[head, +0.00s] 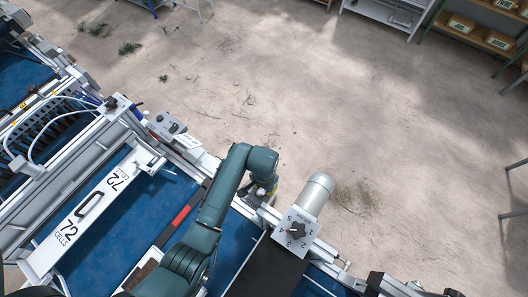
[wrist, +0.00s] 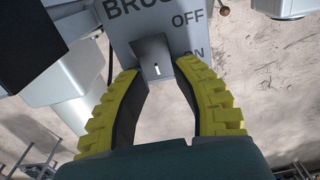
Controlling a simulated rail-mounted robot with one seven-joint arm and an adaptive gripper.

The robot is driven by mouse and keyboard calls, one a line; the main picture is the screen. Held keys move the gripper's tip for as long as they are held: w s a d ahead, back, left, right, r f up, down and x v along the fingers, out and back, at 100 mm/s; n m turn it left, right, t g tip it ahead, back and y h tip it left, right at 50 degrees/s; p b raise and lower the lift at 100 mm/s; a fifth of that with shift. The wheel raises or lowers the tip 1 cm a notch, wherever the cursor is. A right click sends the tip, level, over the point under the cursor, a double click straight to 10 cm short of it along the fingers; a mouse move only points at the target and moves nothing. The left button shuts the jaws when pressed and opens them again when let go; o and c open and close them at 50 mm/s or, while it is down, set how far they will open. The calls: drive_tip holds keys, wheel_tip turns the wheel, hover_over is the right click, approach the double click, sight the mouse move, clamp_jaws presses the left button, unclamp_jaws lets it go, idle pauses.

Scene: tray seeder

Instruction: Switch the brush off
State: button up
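The brush switch box (wrist: 122,20) is grey and fills the upper middle of the wrist view. Its label starts with "BRU", with the rest cut off or hidden, and OFF stands above ON at its right. A dark grey switch knob (wrist: 152,50) with a small white mark at its lower end projects from the face. My gripper (wrist: 157,68) has two yellow ribbed fingers with dark pads, spread to either side of the knob with visible gaps. In the head view my gripper (head: 262,188) is small and partly hidden by my arm; the brush box is not clear there.
A numbered dial box (head: 296,232) with a grey motor cylinder (head: 316,192) stands right of my gripper. Another control box (head: 166,125) is to the left. A white plate marked 72 cells (head: 60,240) lies over the blue bed. Sandy floor beyond the machine is open.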

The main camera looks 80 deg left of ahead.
clamp_jaws()
drive_tip(key=shift+d, duration=0.1)
drive_tip(key=shift+s+d+r+t+y+p, duration=0.2)
drive_tip(key=shift+t+y+p, duration=0.2)
drive_tip(key=shift+p, duration=0.55)
drive_tip(key=shift+f+t+y, duration=0.1)
drive_tip(key=shift+t+y, duration=0.3)
drive_tip(key=o, duration=0.7)
unclamp_jaws()
drive_tip(key=shift+a, duration=0.1)
drive_tip(key=shift+o, duration=0.2)
